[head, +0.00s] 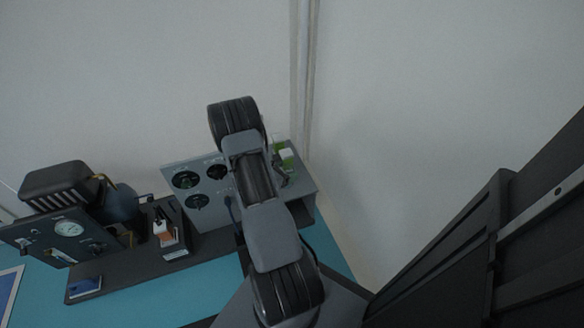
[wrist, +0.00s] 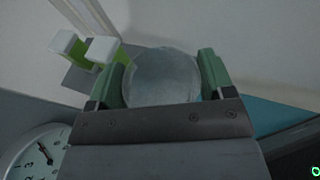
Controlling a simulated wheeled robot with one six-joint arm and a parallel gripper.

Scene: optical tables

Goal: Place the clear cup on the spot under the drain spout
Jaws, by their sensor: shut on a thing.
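The clear cup (wrist: 162,82) shows in the wrist view as a pale, translucent round shape between the two green fingers of my gripper (wrist: 163,65). The gripper is shut on it, one finger at each side. In the head view my arm covers the middle of the scene, and I cannot make out the gripper or the cup there. I cannot clearly identify the drain spout or the spot under it in either view.
Green-and-white items (head: 286,157) stand on a grey box; similar ones (wrist: 88,50) show near the left finger. A dial (wrist: 36,152) is at lower left. A gauge panel (head: 62,235), an orange-and-white item (head: 163,232) and a dark-blue block (head: 85,288) lie left.

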